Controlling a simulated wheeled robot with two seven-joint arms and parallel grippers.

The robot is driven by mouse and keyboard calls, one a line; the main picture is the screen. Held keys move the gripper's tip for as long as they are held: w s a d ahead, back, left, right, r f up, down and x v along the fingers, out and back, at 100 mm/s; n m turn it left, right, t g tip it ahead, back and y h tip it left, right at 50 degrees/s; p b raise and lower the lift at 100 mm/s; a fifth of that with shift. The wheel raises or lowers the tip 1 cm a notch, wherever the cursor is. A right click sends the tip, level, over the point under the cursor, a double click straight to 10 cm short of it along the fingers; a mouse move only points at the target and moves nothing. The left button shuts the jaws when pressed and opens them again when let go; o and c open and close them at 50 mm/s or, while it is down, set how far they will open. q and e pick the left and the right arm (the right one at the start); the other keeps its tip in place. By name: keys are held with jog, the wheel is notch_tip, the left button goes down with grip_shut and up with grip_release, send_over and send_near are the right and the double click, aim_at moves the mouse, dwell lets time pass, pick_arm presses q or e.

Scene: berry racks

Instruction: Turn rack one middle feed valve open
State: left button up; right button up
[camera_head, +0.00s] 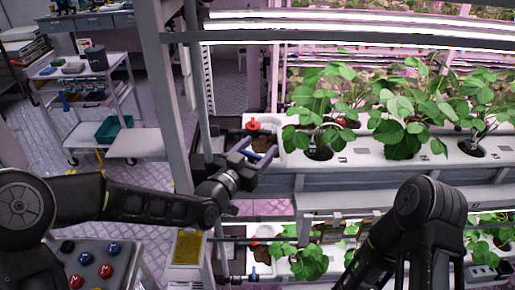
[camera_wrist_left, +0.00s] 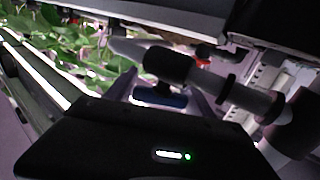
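My left gripper (camera_head: 253,149) is at the left end of the middle rack shelf, just below a red knob (camera_head: 252,125). In the left wrist view, a short blue valve handle (camera_wrist_left: 160,97) hangs under a black valve body (camera_wrist_left: 168,66) on a grey pipe. My left gripper's two pale fingers (camera_wrist_left: 166,92) stand apart on either side of this handle. They look open, with a small gap at each side; contact cannot be made out. My right arm (camera_head: 420,210) shows at the lower right, but its gripper is out of view.
White planting troughs (camera_head: 350,156) with leafy plants run to the right of the valve. A grey rack post (camera_head: 165,90) stands left of my left gripper. A white cart (camera_head: 135,143) stands further left. A box with coloured buttons (camera_head: 92,265) is at lower left.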

pick_arm(q)
jog(key=c, duration=0.9)
jog(key=shift+f+y+b, duration=0.15)
jog(key=shift+y+b, duration=0.25)
jog(key=shift+b, duration=0.45)
jog(key=shift+c, duration=0.2)
jog(key=n+y+b, duration=0.1)
jog(key=n+t+y+b, duration=0.1)
jog(key=y+b, duration=0.1)
jog(key=n+t+y+b, duration=0.1)
jog(key=n+y, duration=0.1)
jog(key=shift+w+a, duration=0.1)
jog(key=shift+a, duration=0.25)
jog(key=shift+a+n+t+y+b, duration=0.15)
jog(key=shift+a+n+y+b, duration=0.1)
jog(key=shift+n+y, duration=0.45)
jog(key=shift+a+n+t+y+b, duration=0.2)
jog(key=shift+n+y, duration=0.2)
jog(key=shift+y, duration=0.6)
jog(key=shift+w, duration=0.1)
jog(key=o, duration=1.4)
jog(key=shift+c, duration=0.2)
